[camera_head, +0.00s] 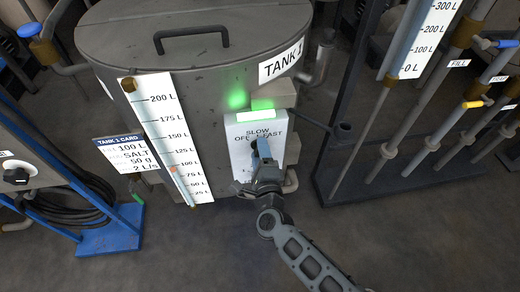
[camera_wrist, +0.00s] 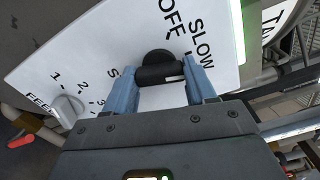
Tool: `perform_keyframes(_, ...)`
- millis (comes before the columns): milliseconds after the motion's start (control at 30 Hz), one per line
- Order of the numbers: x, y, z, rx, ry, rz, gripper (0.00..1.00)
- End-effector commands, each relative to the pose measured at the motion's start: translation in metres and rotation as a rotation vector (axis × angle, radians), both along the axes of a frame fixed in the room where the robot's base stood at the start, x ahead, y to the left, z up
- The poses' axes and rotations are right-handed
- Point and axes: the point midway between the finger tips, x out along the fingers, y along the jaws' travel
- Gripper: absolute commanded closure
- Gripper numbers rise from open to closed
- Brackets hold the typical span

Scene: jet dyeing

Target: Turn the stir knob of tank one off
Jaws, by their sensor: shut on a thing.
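The tank one panel (camera_head: 240,150) is a white plate on the tank front, marked OFF, SLOW and FAST. My gripper (camera_head: 264,150) reaches it from below and hides part of it in the head view. In the wrist view, the black stir knob (camera_wrist: 158,58) sits between the two blue fingers of my gripper (camera_wrist: 162,80), which are shut on its bar. OFF and SLOW are printed near the knob. A pale mark shows on the bar; which setting it points at I cannot tell. The grey tank (camera_head: 190,50) is labelled TANK 1.
A green lamp (camera_head: 262,104) glows above the panel. A grey feed knob (camera_wrist: 68,108) with numbers sits on the same panel. A level scale (camera_head: 165,140) and a tank card (camera_head: 127,153) stand left. Pipes with a yellow valve handle (camera_head: 473,104) stand right.

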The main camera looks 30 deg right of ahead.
Motion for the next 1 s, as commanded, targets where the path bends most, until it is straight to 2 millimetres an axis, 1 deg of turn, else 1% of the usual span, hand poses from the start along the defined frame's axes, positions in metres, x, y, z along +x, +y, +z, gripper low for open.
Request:
perform_keyframes(33,-0.0001,0.0010,0.0021,-0.041,0.015,0.002,0.75)
perform_keyframes(700,-0.0004,0.0014,0.0014,-0.646,0.212,0.005,0.75)
perform_keyframes(1000,-0.0002,0.0013,0.0009,-0.887,0.290,0.004,0.75)
